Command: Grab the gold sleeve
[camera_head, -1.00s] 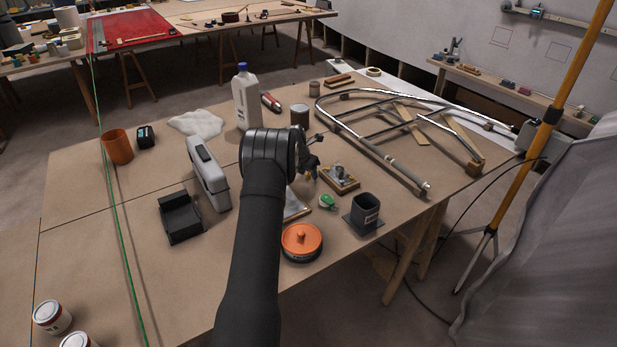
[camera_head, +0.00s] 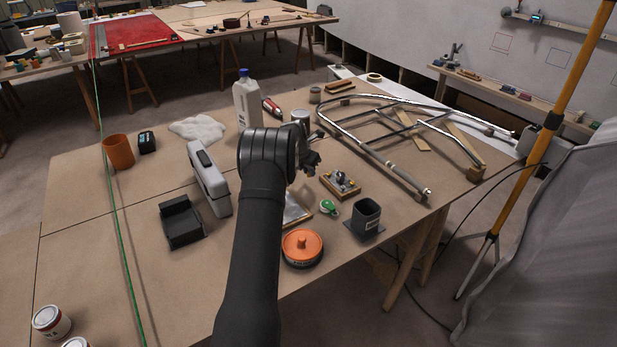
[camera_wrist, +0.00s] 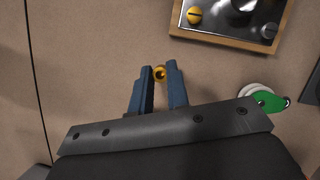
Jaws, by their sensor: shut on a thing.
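The gold sleeve (camera_wrist: 160,73) is a small brass-coloured ring with a dark hole in its middle. In the wrist view it sits between the tips of the two blue fingers of my gripper (camera_wrist: 159,77). My gripper is shut on it, with bare brown tabletop behind. In the head view my gripper (camera_head: 312,160) is over the middle of the table, left of the wood-framed metal fixture (camera_head: 340,184); I cannot make out the sleeve there. The fixture also shows in the wrist view (camera_wrist: 222,20), with a gold knob on its plate.
A green-and-white reel (camera_head: 328,207), a dark square cup (camera_head: 366,214) and an orange-lidded tin (camera_head: 302,247) stand near my gripper. A white jug (camera_head: 247,104) stands behind it. A bent tube frame (camera_head: 385,165) lies at the right.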

